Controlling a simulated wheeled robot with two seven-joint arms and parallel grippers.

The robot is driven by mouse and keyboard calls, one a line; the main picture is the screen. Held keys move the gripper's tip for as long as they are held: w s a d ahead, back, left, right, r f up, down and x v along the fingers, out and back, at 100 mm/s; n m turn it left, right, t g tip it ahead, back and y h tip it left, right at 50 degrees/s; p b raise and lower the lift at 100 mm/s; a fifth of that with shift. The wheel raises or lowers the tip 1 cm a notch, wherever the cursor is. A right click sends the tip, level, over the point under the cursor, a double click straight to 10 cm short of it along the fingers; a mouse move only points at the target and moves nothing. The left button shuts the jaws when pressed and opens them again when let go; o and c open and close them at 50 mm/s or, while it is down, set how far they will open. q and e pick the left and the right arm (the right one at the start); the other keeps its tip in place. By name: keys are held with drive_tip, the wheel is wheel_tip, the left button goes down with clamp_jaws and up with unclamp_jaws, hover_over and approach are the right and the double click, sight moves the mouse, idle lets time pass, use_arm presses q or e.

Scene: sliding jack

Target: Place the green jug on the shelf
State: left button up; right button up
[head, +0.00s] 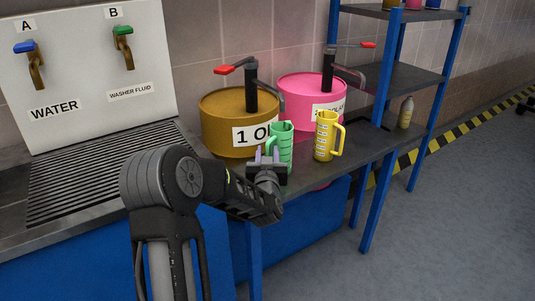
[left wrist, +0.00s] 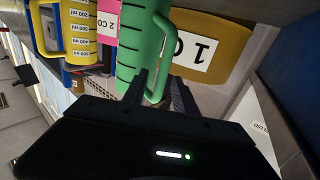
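The green jug (head: 281,146) stands upright on the dark counter in front of the brown drum. It also shows large in the left wrist view (left wrist: 138,45), its handle toward my gripper. My left gripper (head: 267,155) is at the jug's near side. Its two fingers (left wrist: 160,90) are apart, with the handle between them; I see no clear grip on it. The shelf (head: 408,78) is a blue-posted rack with dark boards, at the back right. My right gripper is in neither view.
A yellow jug (head: 327,137) stands just right of the green one. Behind are a brown drum (head: 222,120) and a pink drum (head: 300,97) with red-handled taps. A bottle (head: 406,112) stands on the rack's lower board. The middle board looks empty; small containers sit on top.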

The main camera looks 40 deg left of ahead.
use_arm(q)
drive_tip(key=shift+s+r, duration=0.1)
drive_tip(key=shift+r, duration=0.1)
drive_tip(key=v, duration=1.1)
drive_tip(key=shift+s+d, duration=0.3)
idle(0.3)
